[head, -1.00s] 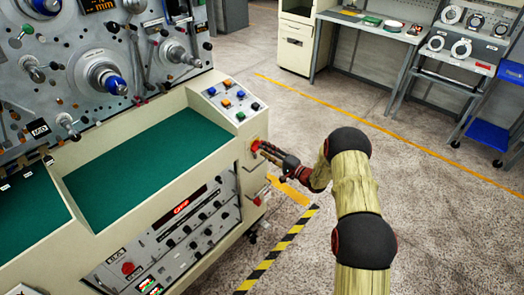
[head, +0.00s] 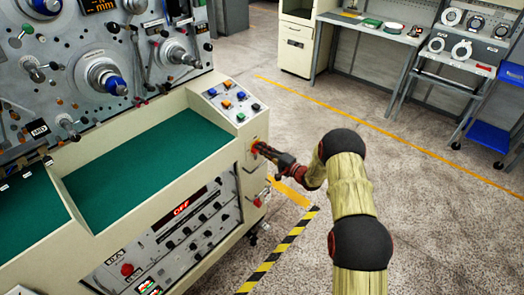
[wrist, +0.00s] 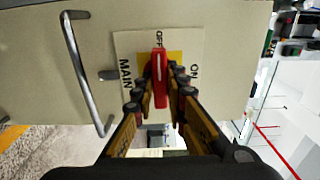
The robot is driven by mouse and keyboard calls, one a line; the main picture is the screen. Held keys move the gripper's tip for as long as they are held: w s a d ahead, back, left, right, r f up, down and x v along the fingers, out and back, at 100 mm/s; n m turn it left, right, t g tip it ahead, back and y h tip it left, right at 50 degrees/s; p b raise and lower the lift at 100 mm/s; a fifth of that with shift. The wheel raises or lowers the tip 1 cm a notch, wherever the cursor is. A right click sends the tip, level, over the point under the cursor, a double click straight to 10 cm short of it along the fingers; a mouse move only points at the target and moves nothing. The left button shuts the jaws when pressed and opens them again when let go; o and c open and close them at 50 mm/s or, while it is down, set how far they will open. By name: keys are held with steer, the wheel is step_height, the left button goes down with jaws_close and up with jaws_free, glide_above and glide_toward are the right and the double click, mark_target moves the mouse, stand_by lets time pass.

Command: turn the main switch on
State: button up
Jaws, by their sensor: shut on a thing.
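The main switch has a red handle (wrist: 159,75) on a yellow plate (wrist: 174,60). Around it is a pale label (wrist: 125,43) with the words MAIN, OFF and ON. The handle lies in line with the OFF mark, and ON is to its right in the wrist view. My gripper (wrist: 161,92) has its fingers on both sides of the handle and is shut on it. In the head view my gripper (head: 269,153) is at the end face of the cream machine (head: 170,120), where it mostly hides the switch.
A metal bar handle (wrist: 84,72) stands out left of the switch in the wrist view. A red display (head: 181,208) on the machine front reads OFF. A sloped button panel (head: 231,104) is above the switch. The floor to the right is open up to the workbench (head: 370,25).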

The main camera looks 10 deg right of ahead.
jaws_close()
steer(key=shift+m, duration=0.3)
steer(key=m+b, duration=0.1)
steer(key=m, duration=0.2)
steer(key=shift+f+m, duration=0.15)
steer(key=shift+m, duration=0.25)
steer(key=m, duration=0.4)
steer(key=shift+m, duration=0.3)
steer(key=m, duration=0.4)
steer(key=shift+m+p, duration=0.65)
steer(key=shift+m, duration=1.85)
steer(key=o, duration=0.6)
jaws_free()
